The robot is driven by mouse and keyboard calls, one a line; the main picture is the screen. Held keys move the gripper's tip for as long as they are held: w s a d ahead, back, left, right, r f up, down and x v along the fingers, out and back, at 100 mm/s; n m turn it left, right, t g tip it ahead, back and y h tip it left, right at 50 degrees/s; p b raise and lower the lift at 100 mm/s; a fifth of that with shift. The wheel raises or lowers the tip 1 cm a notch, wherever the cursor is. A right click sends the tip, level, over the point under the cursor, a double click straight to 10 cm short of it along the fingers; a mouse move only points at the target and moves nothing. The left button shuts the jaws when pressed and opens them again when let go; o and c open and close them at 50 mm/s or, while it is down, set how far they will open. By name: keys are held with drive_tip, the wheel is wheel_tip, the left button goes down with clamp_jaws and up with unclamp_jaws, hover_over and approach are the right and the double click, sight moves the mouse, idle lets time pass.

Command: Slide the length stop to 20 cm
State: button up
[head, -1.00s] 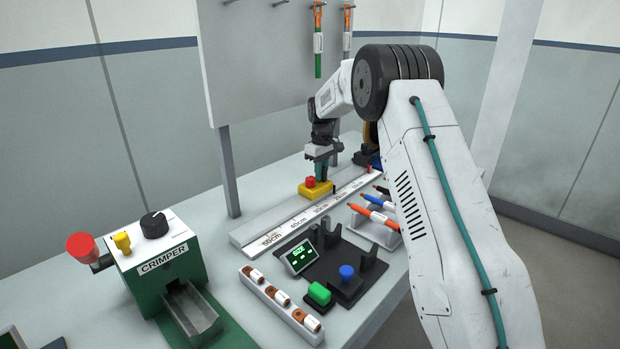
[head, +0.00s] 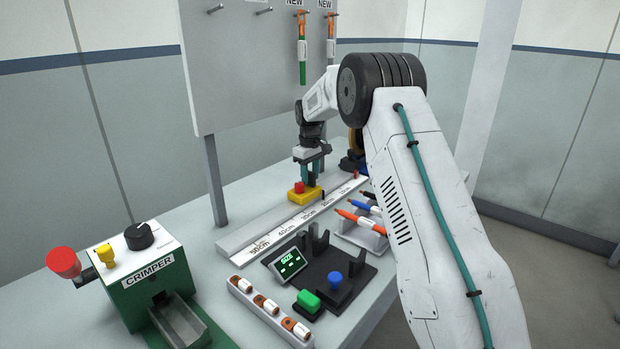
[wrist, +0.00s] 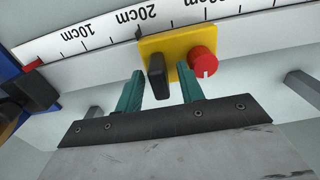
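The length stop is a yellow block (wrist: 176,50) with a red button (wrist: 203,62) and an upright black tab (wrist: 157,76). It sits on the rail beside the white ruler (wrist: 108,29). In the wrist view, its dark pointer (wrist: 138,33) is by the "20cm" label, slightly toward the 10 cm side. The yellow stop also shows in the head view (head: 302,197), at the ruler's far part. My gripper (wrist: 160,70) is open, its two teal fingers on either side of the black tab with gaps showing. In the head view, my gripper (head: 313,180) is right over the stop.
A blue and black device (wrist: 30,88) stands at the ruler's low end. A rack with colored pens (head: 362,220), a dark fixture with a display (head: 330,272) and a white connector strip (head: 268,310) lie in front. The green crimper (head: 145,275) stands left.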

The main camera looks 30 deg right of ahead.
wheel_tip(320, 180, up, 7)
drive_tip(key=shift+f, duration=0.15)
idle(0.5)
drive_tip(key=s+a+r+m, duration=0.1)
drive_tip(key=s+a+r, duration=0.35)
drive_tip(key=s, duration=0.45)
drive_tip(key=s+a+r+m, duration=0.1)
drive_tip(key=s+a+r, duration=0.2)
drive_tip(key=s+r, duration=0.45)
drive_tip(key=s+a+r, duration=0.3)
drive_tip(key=s, duration=0.7)
drive_tip(key=s+a+f+m, duration=0.1)
drive_tip(key=s+a+f, duration=0.1)
drive_tip(key=s, duration=1.1)
drive_tip(key=s+a+f+m+t, duration=0.1)
drive_tip(key=s+a+f, duration=0.2)
drive_tip(key=s, duration=1.1)
drive_tip(key=shift+f+m, duration=0.3)
drive_tip(key=shift+f, duration=0.95)
drive_tip(key=shift+s, duration=0.1)
drive_tip(key=shift+c, duration=0.2)
